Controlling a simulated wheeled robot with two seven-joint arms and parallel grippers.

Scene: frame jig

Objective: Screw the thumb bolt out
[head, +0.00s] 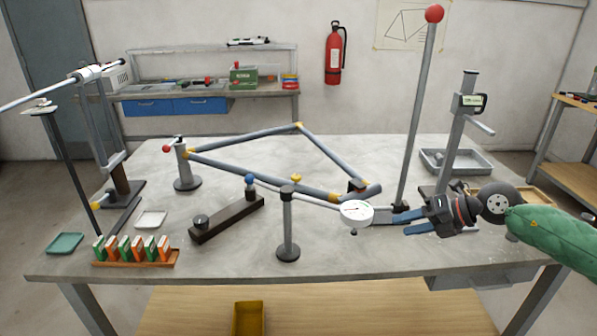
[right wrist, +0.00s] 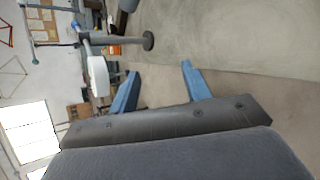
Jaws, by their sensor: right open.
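The grey frame (head: 240,173) with yellow joints lies across the posts on the table. A small yellow knob (head: 296,179) stands up from its lower tube; it looks like a thumb bolt, but I cannot be sure. A blue-topped knob (head: 249,181) stands at the end of a dark bar. My right gripper (head: 399,224) is open and empty, its blue fingers pointing left above the table's right side, right of the white dial gauge (head: 356,212). In the right wrist view the open fingers (right wrist: 160,72) have nothing between them, and the gauge (right wrist: 98,76) is beyond them. My left gripper is out of view.
A short post (head: 288,225) stands at the front middle. A tall red-tipped rod (head: 420,105) and a height gauge (head: 457,130) rise behind my right gripper. A rack (head: 135,262) of orange and green pieces sits front left. The front right tabletop is mostly clear.

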